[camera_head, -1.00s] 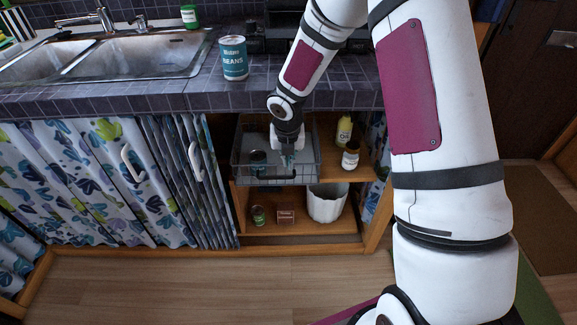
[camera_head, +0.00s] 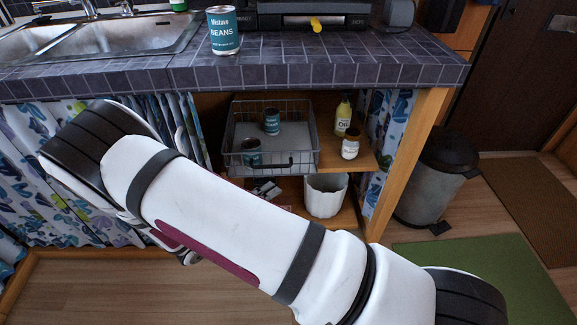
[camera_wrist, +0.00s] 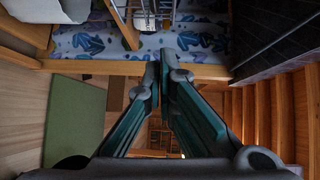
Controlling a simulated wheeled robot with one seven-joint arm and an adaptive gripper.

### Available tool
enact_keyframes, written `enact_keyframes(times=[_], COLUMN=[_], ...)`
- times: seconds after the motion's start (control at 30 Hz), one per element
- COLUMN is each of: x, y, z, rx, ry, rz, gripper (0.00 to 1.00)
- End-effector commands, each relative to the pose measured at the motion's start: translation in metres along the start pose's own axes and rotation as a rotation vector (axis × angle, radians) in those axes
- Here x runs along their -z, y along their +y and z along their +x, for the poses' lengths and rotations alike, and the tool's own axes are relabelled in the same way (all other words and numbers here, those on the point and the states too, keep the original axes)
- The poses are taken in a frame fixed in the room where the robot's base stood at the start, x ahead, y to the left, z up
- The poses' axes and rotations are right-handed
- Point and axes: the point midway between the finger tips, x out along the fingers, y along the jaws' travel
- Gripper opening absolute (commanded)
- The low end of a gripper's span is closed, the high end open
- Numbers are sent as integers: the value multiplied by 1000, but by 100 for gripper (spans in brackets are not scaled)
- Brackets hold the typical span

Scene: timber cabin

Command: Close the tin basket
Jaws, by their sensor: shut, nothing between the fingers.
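The tin basket (camera_head: 307,152) is a grey wire drawer in the open cabinet under the counter, in the head view. It sticks out at the front, over the lower shelf. One blue-green tin (camera_head: 271,122) stands towards its back and another tin (camera_head: 252,153) near its front left. My gripper (camera_wrist: 165,58) is shut and empty in the wrist view, its fingertips together below some thin metal bars. I cannot tell whether those bars belong to the basket.
A beans tin (camera_head: 223,32) stands on the tiled counter. A bin (camera_head: 434,178) stands right of the cabinet, near a green mat (camera_head: 488,275).

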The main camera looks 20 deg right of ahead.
Motion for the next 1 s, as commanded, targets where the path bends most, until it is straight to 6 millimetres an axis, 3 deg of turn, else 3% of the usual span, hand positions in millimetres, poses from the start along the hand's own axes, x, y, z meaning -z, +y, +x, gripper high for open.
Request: enact_keyframes(times=[0.1,0.27,0.77,1.0], x=[-7,-8,-13,-36], y=[-4,-6,-12,-13], z=[-9,-2,90,110], rx=[66,82,78,77], ry=[-50,-58,-54,-56], rz=[3,6,6,7], gripper=[0,0,0,0])
